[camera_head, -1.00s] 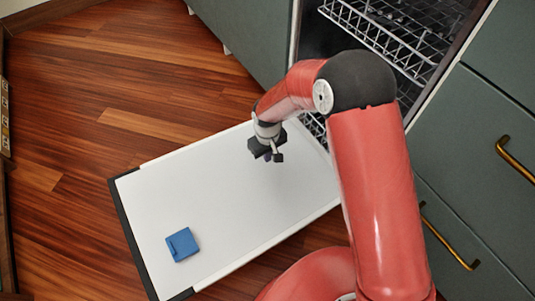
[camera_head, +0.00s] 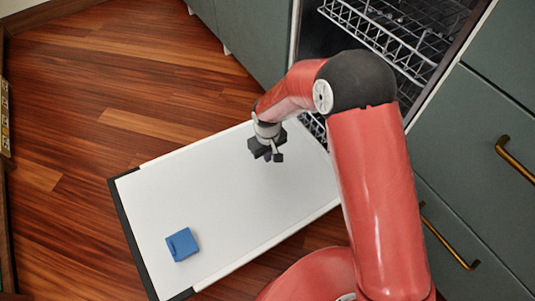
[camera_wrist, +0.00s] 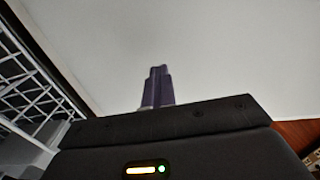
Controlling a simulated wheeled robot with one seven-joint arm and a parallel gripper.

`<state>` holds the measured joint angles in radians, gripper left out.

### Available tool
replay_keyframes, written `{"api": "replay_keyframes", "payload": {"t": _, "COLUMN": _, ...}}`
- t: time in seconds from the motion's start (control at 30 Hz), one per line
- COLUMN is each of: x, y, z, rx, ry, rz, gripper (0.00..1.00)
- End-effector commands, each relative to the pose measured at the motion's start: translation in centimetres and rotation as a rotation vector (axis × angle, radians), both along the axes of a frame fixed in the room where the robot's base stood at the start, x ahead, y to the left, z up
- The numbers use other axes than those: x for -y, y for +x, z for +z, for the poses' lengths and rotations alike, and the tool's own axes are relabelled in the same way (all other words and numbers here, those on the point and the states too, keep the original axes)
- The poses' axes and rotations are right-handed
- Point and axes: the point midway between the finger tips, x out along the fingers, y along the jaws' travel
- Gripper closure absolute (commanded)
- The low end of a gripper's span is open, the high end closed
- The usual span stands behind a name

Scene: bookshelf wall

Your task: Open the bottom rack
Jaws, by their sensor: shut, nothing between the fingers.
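The dishwasher door (camera_head: 235,190) lies folded down, its white inner face up. The bottom rack (camera_head: 316,127) shows only as a strip of pale wire at the door's inner end, mostly hidden behind my arm. Wire bars of a rack, likely the bottom one (camera_wrist: 35,95), show at the left of the wrist view. My gripper (camera_head: 267,157) is above the door, a little in front of the bottom rack and apart from it. In the wrist view its purple fingers (camera_wrist: 157,88) are together with nothing between them.
The upper rack (camera_head: 395,40) is inside the dishwasher, above the bottom one. A blue block (camera_head: 182,245) lies on the door near its outer edge. Green cabinets with brass handles (camera_head: 515,160) stand at the right. Wooden floor (camera_head: 110,110) is clear at the left.

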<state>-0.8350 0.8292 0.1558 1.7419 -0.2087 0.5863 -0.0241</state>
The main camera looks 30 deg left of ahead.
Motion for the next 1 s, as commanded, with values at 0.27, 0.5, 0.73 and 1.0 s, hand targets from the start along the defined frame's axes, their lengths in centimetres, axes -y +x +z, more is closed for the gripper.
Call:
{"api": "replay_keyframes", "payload": {"t": 0.27, "x": 0.0, "y": 0.0, "z": 0.0, "rx": 0.0, "ry": 0.0, "rz": 0.0, "gripper": 0.86}}
{"api": "replay_keyframes", "payload": {"t": 0.5, "x": 0.0, "y": 0.0, "z": 0.0, "rx": 0.0, "ry": 0.0, "rz": 0.0, "gripper": 0.74}}
{"api": "replay_keyframes", "payload": {"t": 0.73, "x": 0.0, "y": 0.0, "z": 0.8, "rx": 0.001, "ry": 0.002, "rz": 0.0, "gripper": 0.74}}
{"api": "replay_keyframes", "payload": {"t": 1.0, "x": 0.0, "y": 0.1, "z": 5.3, "rx": 0.002, "ry": 0.002, "rz": 0.0, "gripper": 0.74}}
